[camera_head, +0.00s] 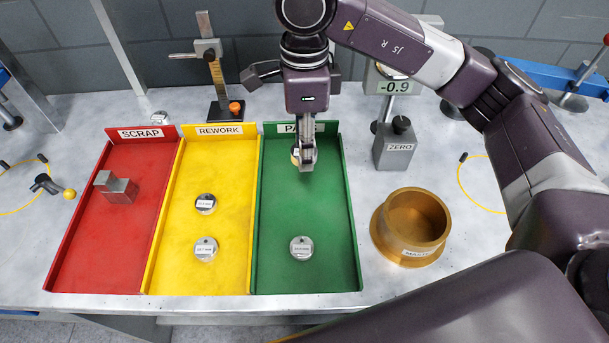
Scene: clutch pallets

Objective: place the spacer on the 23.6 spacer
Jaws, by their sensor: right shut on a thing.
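My right gripper (306,163) points down over the far part of the green tray (345,262). It is shut on a small round labelled spacer (296,154), mostly hidden by the fingers. A silver disc-shaped spacer (301,247) with a label lies in the near part of the green tray, apart from the gripper. Two similar discs lie in the yellow tray: one dark-rimmed (205,203) and one silver (205,248) nearer. Their labels are too small to read, so I cannot tell which is the 23.6 spacer. My left gripper is not in view.
The red SCRAP tray (85,262) holds a grey metal block (116,187). A brass MASTER ring (411,226) stands right of the green tray. Behind are a gauge reading -0.9 (393,86), a ZERO block (396,146) and a height stand (215,75). The green tray's middle is clear.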

